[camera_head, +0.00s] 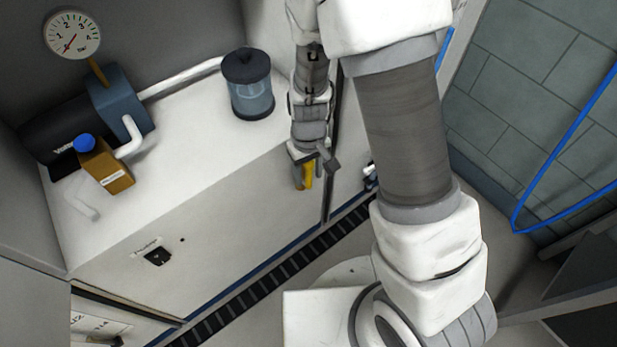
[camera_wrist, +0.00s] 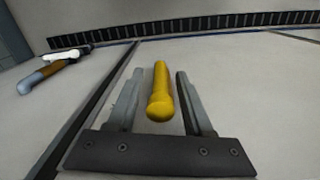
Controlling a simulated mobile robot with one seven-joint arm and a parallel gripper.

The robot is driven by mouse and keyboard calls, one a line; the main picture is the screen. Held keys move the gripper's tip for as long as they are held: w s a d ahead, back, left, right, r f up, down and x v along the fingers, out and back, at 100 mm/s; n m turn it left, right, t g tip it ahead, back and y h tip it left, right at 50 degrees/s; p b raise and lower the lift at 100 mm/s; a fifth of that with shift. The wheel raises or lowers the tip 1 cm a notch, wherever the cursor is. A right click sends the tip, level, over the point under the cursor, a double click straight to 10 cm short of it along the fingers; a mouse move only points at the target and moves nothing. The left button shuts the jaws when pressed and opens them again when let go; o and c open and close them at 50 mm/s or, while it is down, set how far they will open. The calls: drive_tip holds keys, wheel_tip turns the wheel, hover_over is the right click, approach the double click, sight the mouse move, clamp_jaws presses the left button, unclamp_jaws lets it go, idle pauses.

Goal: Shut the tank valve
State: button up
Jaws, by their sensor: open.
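A yellow lever (camera_wrist: 160,92) with a rounded end, which looks like the tank valve's handle, stands out from a pale panel. My gripper (camera_wrist: 160,75) is open in the wrist view, with one finger on each side of the lever. In the head view my gripper (camera_head: 316,165) is at the front of the white cabinet, by the yellow lever (camera_head: 308,176). The valve body and the lever's base are hidden.
A brass-coloured fitting with a grey end (camera_wrist: 50,72) is on the panel at left. On the counter (camera_head: 190,150) are a clear dark-lidded canister (camera_head: 248,88) and a pump with an orange block (camera_head: 106,168). A gauge (camera_head: 71,35) is behind. A blue hose (camera_head: 560,150) hangs at right.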

drive_tip(key=shift+f, duration=0.4)
drive_tip(key=shift+c, duration=0.3)
clamp_jaws()
idle(0.9)
